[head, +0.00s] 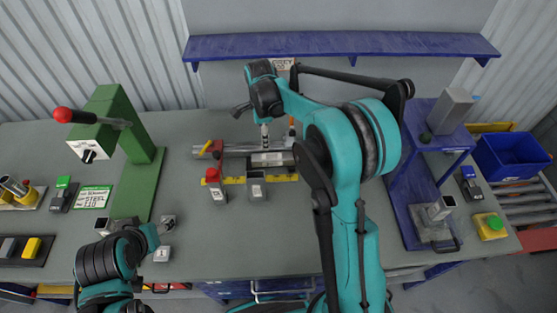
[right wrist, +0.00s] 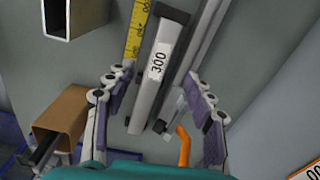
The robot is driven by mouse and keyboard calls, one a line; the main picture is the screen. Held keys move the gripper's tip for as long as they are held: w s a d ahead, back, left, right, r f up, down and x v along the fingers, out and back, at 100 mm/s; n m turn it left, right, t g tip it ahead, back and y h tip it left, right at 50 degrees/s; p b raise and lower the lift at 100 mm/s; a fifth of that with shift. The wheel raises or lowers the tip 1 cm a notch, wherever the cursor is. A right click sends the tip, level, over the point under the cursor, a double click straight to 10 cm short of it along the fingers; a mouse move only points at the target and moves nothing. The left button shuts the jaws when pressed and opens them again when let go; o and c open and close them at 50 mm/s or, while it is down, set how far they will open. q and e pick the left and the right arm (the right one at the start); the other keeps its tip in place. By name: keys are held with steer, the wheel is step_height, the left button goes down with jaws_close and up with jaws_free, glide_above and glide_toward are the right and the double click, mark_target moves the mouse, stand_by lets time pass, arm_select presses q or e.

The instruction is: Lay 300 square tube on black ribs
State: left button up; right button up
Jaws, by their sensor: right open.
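The 300 square tube (right wrist: 150,85) is a grey bar with a white "300" label in the right wrist view. It lies lengthwise between the spread fingers of my right gripper (right wrist: 158,100), which is open and touches nothing that I can make out. In the head view the tube (head: 267,158) lies among bars at the back middle, below my right arm. Black pieces show beside the tube's two ends in the wrist view; I cannot tell whether these are the black ribs.
A yellow ruler (right wrist: 133,35) runs beside the tube. A brown open-ended tube (right wrist: 62,115) and an orange hook (right wrist: 184,145) are near the fingers. A green press (head: 140,185) stands left, a blue stand (head: 405,195) right. The front middle table (head: 230,235) is clear.

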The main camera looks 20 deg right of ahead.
steer(key=s+r+n+t, duration=0.3)
steer(key=s+r+n, duration=0.55)
steer(key=s, duration=0.25)
steer(key=s+f+n+t, duration=0.1)
steer(key=s+n+t, duration=0.2)
steer(key=s+n, duration=0.8)
steer(key=s, duration=0.3)
steer(key=shift+d+t, duration=0.2)
steer(key=shift+t, duration=0.2)
steer(key=shift+f+n, duration=0.1)
steer(key=shift+n, duration=0.15)
step_height(320, 180, down, 10)
steer(key=b, duration=0.9)
steer(key=shift+r+b, duration=0.2)
steer(key=shift+b, duration=0.1)
